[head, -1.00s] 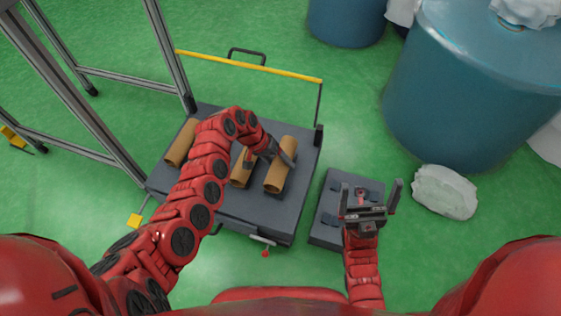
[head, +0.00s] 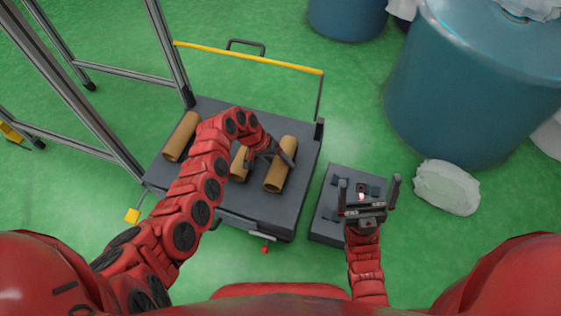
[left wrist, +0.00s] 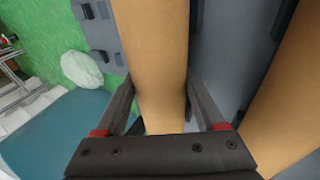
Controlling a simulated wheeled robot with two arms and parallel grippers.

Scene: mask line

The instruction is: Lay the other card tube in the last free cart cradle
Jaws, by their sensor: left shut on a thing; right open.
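My left gripper (head: 268,152) is shut on the rightmost brown card tube (head: 280,168) over the right part of the grey cart (head: 215,205). The left wrist view shows this tube (left wrist: 154,60) between the two fingers. I cannot tell whether it rests in a cradle or hangs just above. A second tube (head: 239,166) lies close to its left, partly hidden by my left arm; it also shows in the left wrist view (left wrist: 285,105). A third tube (head: 181,138) lies at the cart's left. My right gripper (head: 368,188) is open and empty above the low grey platform (head: 328,215).
A yellow handle bar (head: 250,58) spans the cart's far side. Grey frame posts (head: 165,50) stand at the left. A large blue bin (head: 465,95) and a whitish bundle (head: 447,188) are at the right. Green floor lies open between cart and bin.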

